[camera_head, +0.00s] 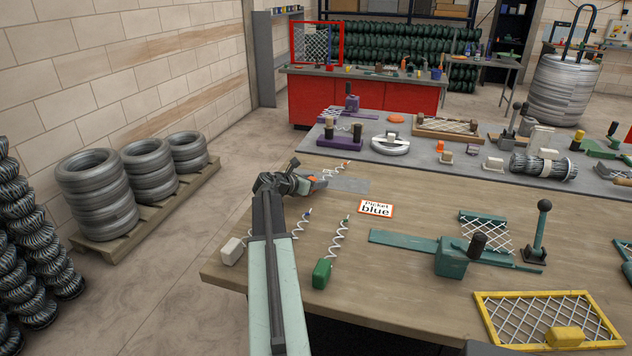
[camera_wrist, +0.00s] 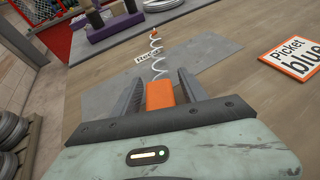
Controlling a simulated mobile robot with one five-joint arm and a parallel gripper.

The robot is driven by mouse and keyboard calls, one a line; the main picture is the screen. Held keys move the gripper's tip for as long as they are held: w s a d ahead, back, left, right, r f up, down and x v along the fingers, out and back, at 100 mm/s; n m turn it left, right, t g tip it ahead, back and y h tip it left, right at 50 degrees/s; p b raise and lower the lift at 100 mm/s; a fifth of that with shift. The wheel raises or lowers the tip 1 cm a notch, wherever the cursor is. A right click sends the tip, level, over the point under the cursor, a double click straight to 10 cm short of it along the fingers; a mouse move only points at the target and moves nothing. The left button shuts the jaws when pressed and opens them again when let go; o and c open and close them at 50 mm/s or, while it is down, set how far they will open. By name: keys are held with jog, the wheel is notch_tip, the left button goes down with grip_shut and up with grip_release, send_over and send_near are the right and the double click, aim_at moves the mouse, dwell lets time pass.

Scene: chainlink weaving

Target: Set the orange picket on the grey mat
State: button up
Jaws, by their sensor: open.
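The orange picket has an orange block end (camera_wrist: 160,95) and a white spiral wire (camera_wrist: 156,58) that runs away from my gripper to a small tip. In the wrist view the block sits between the two fingers of my gripper (camera_wrist: 161,80), which is open. The grey mat (camera_wrist: 105,105) lies under the picket, and the spiral's far end reaches past the mat's far edge. In the head view my gripper (camera_head: 312,183) is at the mat's left end (camera_head: 350,185), with the orange block partly hidden. I cannot tell whether the block touches the mat.
A "Picket blue" sign (camera_head: 376,209) lies right of the mat. A white-ended picket (camera_head: 232,250) and a green-ended picket (camera_head: 322,273) lie nearer on the table. A green tool (camera_head: 451,258) and a yellow mesh frame (camera_head: 547,318) are at right. A grey bench top (camera_head: 415,165) lies behind.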

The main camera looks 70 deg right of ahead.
jog(key=p+v, duration=0.3)
jog(key=v, duration=0.8)
jog(key=shift+r+p, duration=0.1)
jog(key=shift+p, duration=0.3)
jog(key=shift+w+a, duration=0.1)
jog(key=shift+a, duration=0.1)
